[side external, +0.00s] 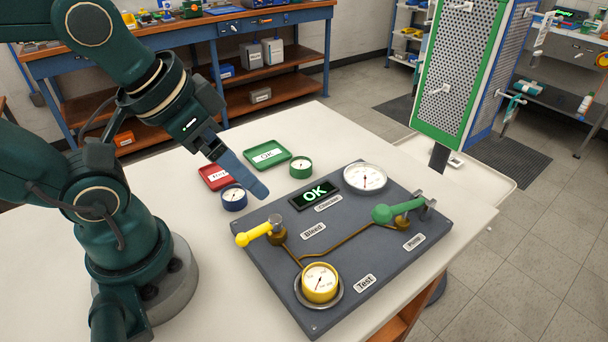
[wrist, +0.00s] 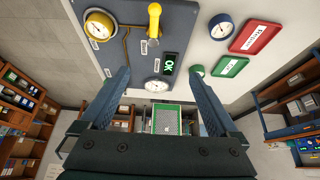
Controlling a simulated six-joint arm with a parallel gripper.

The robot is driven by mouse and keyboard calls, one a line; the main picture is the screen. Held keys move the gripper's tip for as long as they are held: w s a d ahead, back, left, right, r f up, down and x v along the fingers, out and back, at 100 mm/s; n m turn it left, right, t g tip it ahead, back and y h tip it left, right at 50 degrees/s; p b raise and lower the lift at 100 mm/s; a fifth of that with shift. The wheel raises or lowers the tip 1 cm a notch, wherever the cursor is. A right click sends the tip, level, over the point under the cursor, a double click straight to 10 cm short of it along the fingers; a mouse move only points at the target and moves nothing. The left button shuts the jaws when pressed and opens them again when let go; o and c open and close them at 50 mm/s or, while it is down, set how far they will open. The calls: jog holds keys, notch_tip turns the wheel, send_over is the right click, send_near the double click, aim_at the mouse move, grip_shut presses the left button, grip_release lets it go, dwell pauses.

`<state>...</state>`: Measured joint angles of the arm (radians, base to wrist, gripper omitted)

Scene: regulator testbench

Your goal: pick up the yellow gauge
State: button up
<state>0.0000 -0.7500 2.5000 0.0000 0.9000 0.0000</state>
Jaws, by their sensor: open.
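The yellow gauge (side external: 320,283) sits upright in a round seat on the grey test board (side external: 265,262), at the corner by the "Test" label. In the wrist view the yellow gauge (wrist: 99,24) is at the upper left, beyond my left finger. My gripper (side external: 250,182) is above the table, behind the board's far left edge, well away from the yellow gauge. In the wrist view my gripper (wrist: 160,92) has its two blue fingers wide apart with nothing held between them.
A blue gauge (side external: 234,198), green gauge (side external: 301,167), red tray (side external: 216,177) and green tray (side external: 268,154) stand behind the board.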

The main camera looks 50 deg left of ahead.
jog(key=n+g, duration=0.4)
jog(key=g, duration=0.2)
send_over(320, 277)
notch_tip(320, 277, down, 8)
jog(key=shift+r, duration=0.15)
jog(key=shift+f, duration=2.45)
grip_shut()
